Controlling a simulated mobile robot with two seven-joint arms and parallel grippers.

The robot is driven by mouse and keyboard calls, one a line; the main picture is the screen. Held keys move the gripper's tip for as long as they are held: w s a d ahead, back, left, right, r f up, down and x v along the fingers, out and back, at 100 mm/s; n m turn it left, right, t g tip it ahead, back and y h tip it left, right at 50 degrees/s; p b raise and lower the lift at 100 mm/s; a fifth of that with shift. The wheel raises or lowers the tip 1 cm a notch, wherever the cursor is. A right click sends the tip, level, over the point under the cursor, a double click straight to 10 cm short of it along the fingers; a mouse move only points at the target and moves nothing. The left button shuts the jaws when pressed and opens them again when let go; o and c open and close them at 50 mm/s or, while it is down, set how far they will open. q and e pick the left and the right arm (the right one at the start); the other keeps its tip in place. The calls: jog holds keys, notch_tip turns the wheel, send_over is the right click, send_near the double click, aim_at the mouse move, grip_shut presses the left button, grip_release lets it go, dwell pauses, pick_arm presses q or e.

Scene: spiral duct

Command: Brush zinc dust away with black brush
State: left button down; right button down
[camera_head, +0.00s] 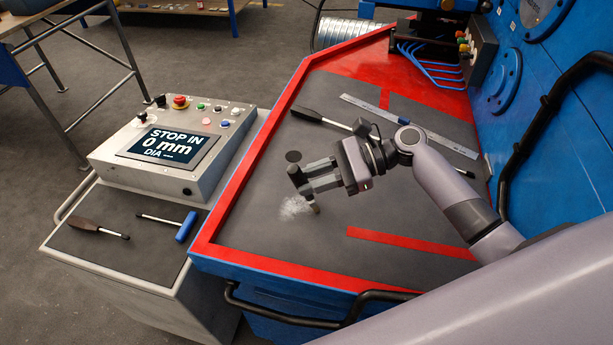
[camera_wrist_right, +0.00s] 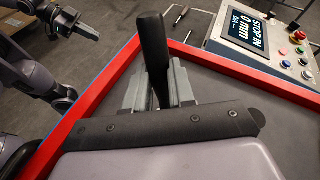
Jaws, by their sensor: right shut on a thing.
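Pale zinc dust (camera_head: 294,208) lies in a small patch on the dark top of the red-edged table. My right gripper (camera_head: 306,180) is shut on the black brush, just above and beside the dust. The brush's dark round end (camera_head: 293,156) shows above the fingers, and its brownish tip (camera_head: 316,208) shows below them, close to the dust's right side. I cannot tell whether the tip touches the table. In the right wrist view the black brush (camera_wrist_right: 152,50) stands between the two grey fingers. My left gripper (camera_wrist_right: 68,22) shows small at the upper left there, its jaws unclear.
A dark-handled tool (camera_head: 318,118) and a steel rule (camera_head: 420,129) lie farther back on the table. Left stands a control box (camera_head: 172,150) reading "STOP IN 0 mm", with a brown-handled tool (camera_head: 98,228) and a blue-handled tool (camera_head: 186,226) before it. The blue machine (camera_head: 560,110) bounds the right.

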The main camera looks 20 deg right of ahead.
jog(key=shift+d+f, duration=0.2)
jog(key=shift+d, duration=0.05)
notch_tip(320, 180, up, 6)
jog(key=shift+s+a+r, duration=0.15)
jog(key=shift+a+r, duration=0.1)
jog(key=shift+a, duration=0.05)
dwell(0.3)
jog(key=shift+r, duration=1.5)
jog(key=shift+a, duration=0.1)
